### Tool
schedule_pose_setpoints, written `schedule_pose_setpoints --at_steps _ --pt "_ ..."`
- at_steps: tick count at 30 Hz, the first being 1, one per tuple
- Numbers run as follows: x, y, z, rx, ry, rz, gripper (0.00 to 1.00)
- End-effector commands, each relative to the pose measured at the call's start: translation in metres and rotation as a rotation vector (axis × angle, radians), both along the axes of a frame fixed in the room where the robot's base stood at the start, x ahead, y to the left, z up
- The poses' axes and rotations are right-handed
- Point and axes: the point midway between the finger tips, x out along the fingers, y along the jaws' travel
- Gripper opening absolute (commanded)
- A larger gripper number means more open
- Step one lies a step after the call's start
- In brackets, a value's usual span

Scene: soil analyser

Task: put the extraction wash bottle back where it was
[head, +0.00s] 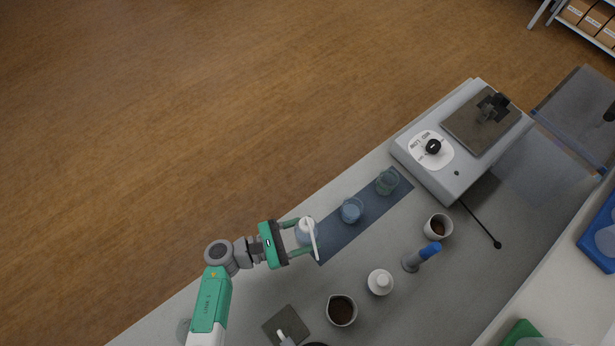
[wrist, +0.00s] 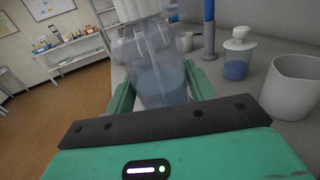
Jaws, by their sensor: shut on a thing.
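The wash bottle (head: 306,233) is clear with a white cap and a long white spout, at the left end of a dark blue mat (head: 333,237) on the bench. My gripper (head: 300,239) is shut around its body from the left. In the wrist view the bottle (wrist: 160,82) stands roughly upright between the green fingers, with bluish liquid inside. I cannot tell whether its base touches the mat. Which label it carries does not show. A grey-brown square pad (head: 270,327) lies at the front, with a white-spouted item (head: 285,338) on it, partly cut off.
Two glass beakers, one bluish (head: 352,210) and one greenish (head: 388,181), stand along the mat. A beaker of soil (head: 341,310), a white-capped bottle (head: 380,282), a blue-topped tool (head: 421,257) and a cup (head: 438,227) stand nearby. A hotplate-like device (head: 462,140) is behind.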

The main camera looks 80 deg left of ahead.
Motion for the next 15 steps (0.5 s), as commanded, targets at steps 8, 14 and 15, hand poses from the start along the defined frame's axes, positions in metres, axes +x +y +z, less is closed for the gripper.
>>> schedule_pose_setpoints --at_steps 8,14,15 --pt "0.0 0.0 -0.025 -0.001 -0.001 0.0 0.41" --pt "0.0 0.0 -0.055 0.0 -0.001 0.0 0.41" --pt "0.0 0.0 -0.056 0.002 -0.001 -0.001 0.41"
